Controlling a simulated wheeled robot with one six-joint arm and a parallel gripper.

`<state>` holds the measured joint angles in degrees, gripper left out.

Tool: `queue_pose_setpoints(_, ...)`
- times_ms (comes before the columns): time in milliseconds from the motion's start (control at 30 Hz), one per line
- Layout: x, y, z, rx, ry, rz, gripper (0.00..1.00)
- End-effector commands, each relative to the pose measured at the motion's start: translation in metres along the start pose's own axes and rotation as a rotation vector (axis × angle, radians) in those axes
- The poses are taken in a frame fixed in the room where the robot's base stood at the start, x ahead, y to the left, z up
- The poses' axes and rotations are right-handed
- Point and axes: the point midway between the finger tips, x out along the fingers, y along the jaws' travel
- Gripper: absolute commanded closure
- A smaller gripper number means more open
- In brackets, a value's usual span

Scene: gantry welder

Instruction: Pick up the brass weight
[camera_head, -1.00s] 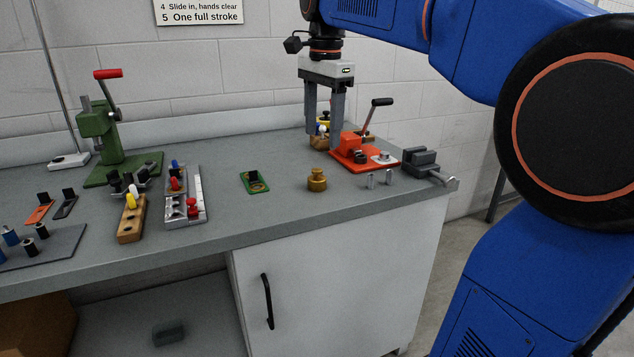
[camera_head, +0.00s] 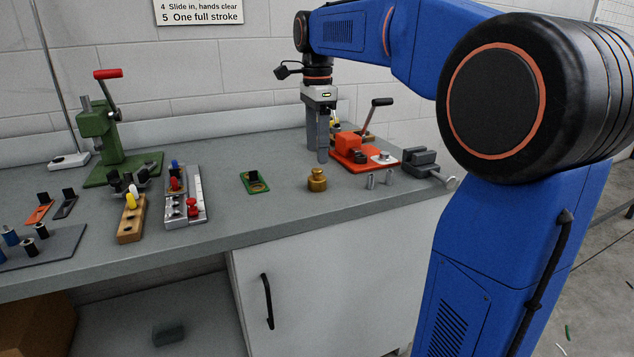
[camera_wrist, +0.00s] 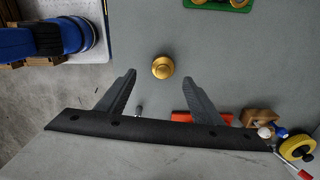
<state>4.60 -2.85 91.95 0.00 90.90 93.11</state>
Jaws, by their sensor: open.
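The brass weight (camera_head: 317,180) stands upright on the grey bench near its front edge, right of the green circuit board. My gripper (camera_head: 317,155) points down above the bench, behind the weight and left of the red lever tool. In the wrist view the brass weight (camera_wrist: 163,67) lies beyond the fingertips, roughly midway between their lines. My gripper (camera_wrist: 160,80) is open there and holds nothing. The fingers do not touch the weight.
The red lever tool (camera_head: 365,155), two small metal pins (camera_head: 380,179) and a grey vise (camera_head: 421,162) stand right of the weight. The green board (camera_head: 254,182) and a metal fixture with coloured knobs (camera_head: 194,200) are to its left. Bench around the weight is clear.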

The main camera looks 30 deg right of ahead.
Motion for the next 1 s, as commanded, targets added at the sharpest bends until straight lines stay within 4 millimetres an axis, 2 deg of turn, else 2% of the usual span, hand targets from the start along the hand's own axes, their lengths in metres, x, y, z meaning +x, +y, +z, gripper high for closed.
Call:
queue_pose_setpoints(133, 0.019, 0.0, 0.0, 0.0, 0.0, 0.002, 0.4)
queue_pose_setpoints(367, 0.032, -0.001, -0.001, 0.0, 0.0, 0.001, 0.4)
queue_pose_setpoints(700, 0.074, -0.007, -0.004, 0.0, 0.0, 0.001, 0.4)
queue_pose_setpoints(1000, 0.08, -0.007, -0.003, 0.0, 0.0, 0.0, 0.4)
